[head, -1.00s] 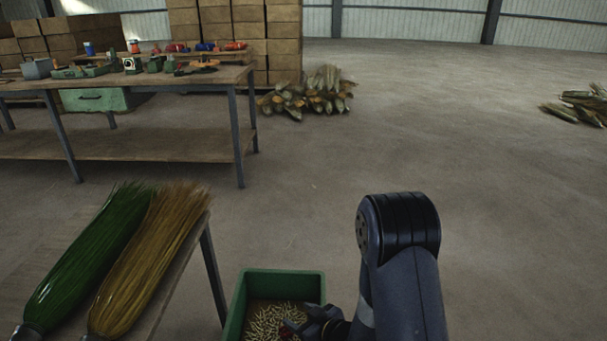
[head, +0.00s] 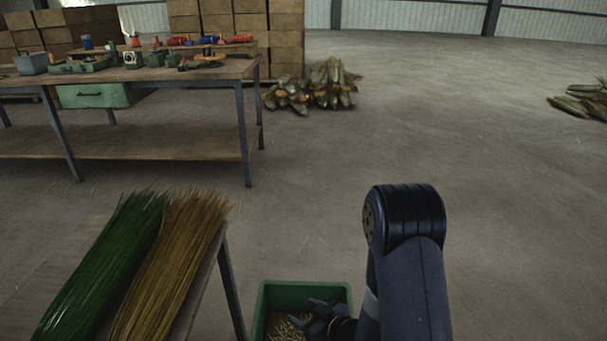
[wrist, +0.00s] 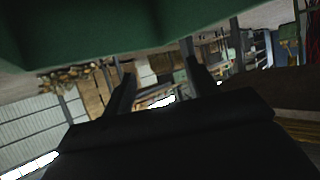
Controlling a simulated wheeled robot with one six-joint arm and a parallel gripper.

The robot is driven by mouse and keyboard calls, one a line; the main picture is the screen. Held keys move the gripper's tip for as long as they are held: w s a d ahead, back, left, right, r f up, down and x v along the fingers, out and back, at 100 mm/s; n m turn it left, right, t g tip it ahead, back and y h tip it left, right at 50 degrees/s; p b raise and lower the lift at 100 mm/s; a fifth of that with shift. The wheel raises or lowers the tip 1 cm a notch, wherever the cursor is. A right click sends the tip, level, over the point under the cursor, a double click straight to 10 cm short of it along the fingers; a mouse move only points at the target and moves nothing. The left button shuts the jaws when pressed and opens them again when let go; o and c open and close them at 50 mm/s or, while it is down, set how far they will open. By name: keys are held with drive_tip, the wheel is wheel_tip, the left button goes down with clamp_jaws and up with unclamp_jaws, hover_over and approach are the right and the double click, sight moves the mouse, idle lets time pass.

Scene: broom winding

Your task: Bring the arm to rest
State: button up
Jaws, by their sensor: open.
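My gripper (head: 322,318) is low at the bottom of the head view, in front of a green bin (head: 300,292) and partly over its opening. In the wrist view, my gripper (wrist: 160,68) shows two dark fingers apart with nothing between them. My dark arm hangs bent at the lower right of the head view. A large green surface, apparently the bin (wrist: 150,30), fills the top of the wrist view. Whether the gripper touches the bin cannot be told.
A green broom head (head: 105,265) and a brown one (head: 172,265) lie on a near table at lower left. A workbench (head: 165,75) with tools stands behind. Stacked boxes and husk bundles (head: 318,88) are farther back.

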drive_tip(key=d+r+m+t+h+p, duration=0.1)
drive_tip(key=d+r+p, duration=0.3)
drive_tip(key=r+p, duration=0.9)
drive_tip(key=d+r+m+t+h+p, duration=0.1)
drive_tip(key=d+r+m+h+p, duration=0.3)
drive_tip(key=r+p, duration=0.9)
drive_tip(key=d+r+m+t+h+p, duration=0.1)
drive_tip(key=d+r+m+h+p, duration=0.2)
drive_tip(key=r+p, duration=1)
drive_tip(key=shift+s+d+r+p, duration=0.2)
drive_tip(key=shift+d+r+p, duration=0.15)
drive_tip(key=shift+d+r, duration=0.95)
drive_tip(key=shift+s+d+f, duration=0.1)
drive_tip(key=shift+d+f, duration=0.05)
drive_tip(key=shift+f, duration=0.1)
